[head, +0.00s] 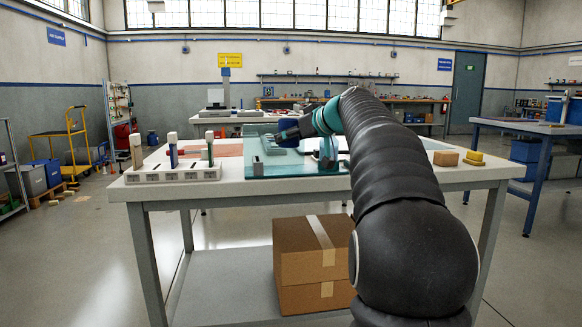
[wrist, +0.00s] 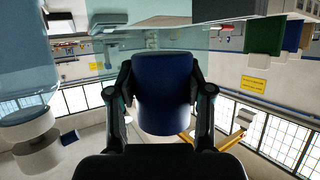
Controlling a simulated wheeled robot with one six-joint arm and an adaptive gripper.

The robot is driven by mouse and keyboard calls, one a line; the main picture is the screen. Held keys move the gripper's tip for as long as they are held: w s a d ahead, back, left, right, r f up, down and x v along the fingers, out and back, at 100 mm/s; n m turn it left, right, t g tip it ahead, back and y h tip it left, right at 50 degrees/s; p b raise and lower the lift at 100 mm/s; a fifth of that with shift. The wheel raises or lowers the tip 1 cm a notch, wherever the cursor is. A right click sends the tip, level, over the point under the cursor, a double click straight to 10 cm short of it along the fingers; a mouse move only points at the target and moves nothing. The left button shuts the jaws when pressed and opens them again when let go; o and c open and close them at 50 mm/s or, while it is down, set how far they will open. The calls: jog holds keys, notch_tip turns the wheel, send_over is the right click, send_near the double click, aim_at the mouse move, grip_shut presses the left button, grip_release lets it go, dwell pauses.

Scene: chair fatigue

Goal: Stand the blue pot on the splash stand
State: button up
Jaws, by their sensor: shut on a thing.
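The blue pot (wrist: 163,90) is between the two fingers of my gripper (wrist: 163,105) in the wrist view, which is upside down. The gripper is shut on it. In the head view the dark blue pot (head: 288,130) is held tilted above the table at the end of my arm, partly covered by the gripper (head: 306,125). A clear teal panelled tray (head: 255,172) lies on the table below it, with a grey fitting (head: 272,148) on it. I cannot tell for sure which part is the splash stand; my arm hides some of that area.
A white rack (head: 172,174) with upright brown, blue and green handled pieces stands at the table's left. A brown block (head: 446,158) and a yellow piece (head: 474,157) lie at the right. A cardboard box (head: 300,262) sits on the lower shelf. The right front tabletop is mostly clear.

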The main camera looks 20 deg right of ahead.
aim_at(292, 170)
jog(key=shift+f+b, duration=0.6)
jog(key=shift+f, duration=2.5)
jog(key=shift+f, duration=0.1)
jog(key=o, duration=1.2)
jog(key=shift+s+d+r, duration=0.1)
jog(key=shift+s+r, duration=0.1)
jog(key=v, duration=1.1)
jog(key=shift+s+r, duration=0.2)
jog(key=shift+s, duration=0.05)
